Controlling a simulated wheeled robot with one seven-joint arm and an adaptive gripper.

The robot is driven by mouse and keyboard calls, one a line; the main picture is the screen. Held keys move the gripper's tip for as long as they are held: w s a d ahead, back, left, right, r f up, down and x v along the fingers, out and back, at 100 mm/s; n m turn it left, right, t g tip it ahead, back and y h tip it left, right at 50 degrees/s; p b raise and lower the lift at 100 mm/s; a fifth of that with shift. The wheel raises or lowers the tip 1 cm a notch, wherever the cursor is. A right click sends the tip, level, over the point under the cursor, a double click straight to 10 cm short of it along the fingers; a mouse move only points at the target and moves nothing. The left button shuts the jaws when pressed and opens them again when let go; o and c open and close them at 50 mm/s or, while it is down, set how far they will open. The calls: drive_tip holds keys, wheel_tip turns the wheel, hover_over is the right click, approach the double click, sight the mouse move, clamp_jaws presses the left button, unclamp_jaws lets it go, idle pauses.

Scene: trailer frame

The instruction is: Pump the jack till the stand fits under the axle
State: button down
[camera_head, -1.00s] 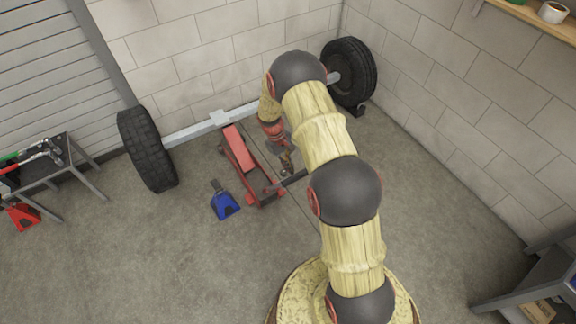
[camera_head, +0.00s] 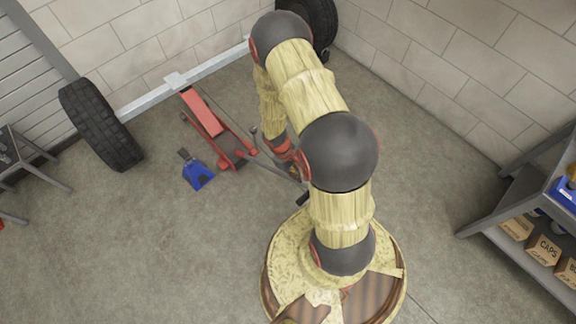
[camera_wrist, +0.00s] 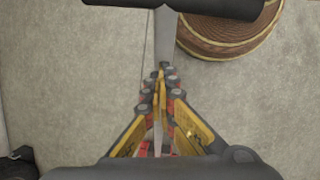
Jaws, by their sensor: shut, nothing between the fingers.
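The red jack (camera_head: 205,115) stands on the floor, its far end at the grey axle (camera_head: 205,68). Its thin handle (camera_head: 270,168) slopes toward my base and ends in a black grip (camera_head: 303,198). The blue stand (camera_head: 197,174) is upright on the floor left of the jack, apart from it and not under the axle. My gripper (camera_wrist: 163,72) is shut and empty, right over the handle in the wrist view; whether it touches is unclear. In the head view my arm partly hides the gripper at the handle's outer part.
Tyres stand at the axle's left end (camera_head: 100,125) and right end (camera_head: 318,22). A grey table (camera_head: 30,150) is at the left edge; a shelf unit (camera_head: 515,190) with boxes is at right. The floor left of my base is clear.

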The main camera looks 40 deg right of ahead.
drive_tip(key=s+f+b, duration=0.3)
drive_tip(key=s+f, duration=0.2)
drive_tip(key=s, duration=0.1)
drive_tip(key=w+r, duration=0.1)
drive_tip(key=w+r+p, duration=0.1)
drive_tip(key=w, duration=0.1)
drive_tip(key=w+r+p, duration=0.1)
drive_tip(key=r, duration=0.1)
drive_tip(key=shift+w+a, duration=0.2)
drive_tip(key=shift+a, duration=0.1)
wheel_tip(320, 180, up, 9)
drive_tip(key=s+a+p, duration=0.1)
drive_tip(key=p, duration=0.2)
drive_tip(key=shift+a, duration=0.15)
drive_tip(key=shift+s, duration=0.15)
idle(1.6)
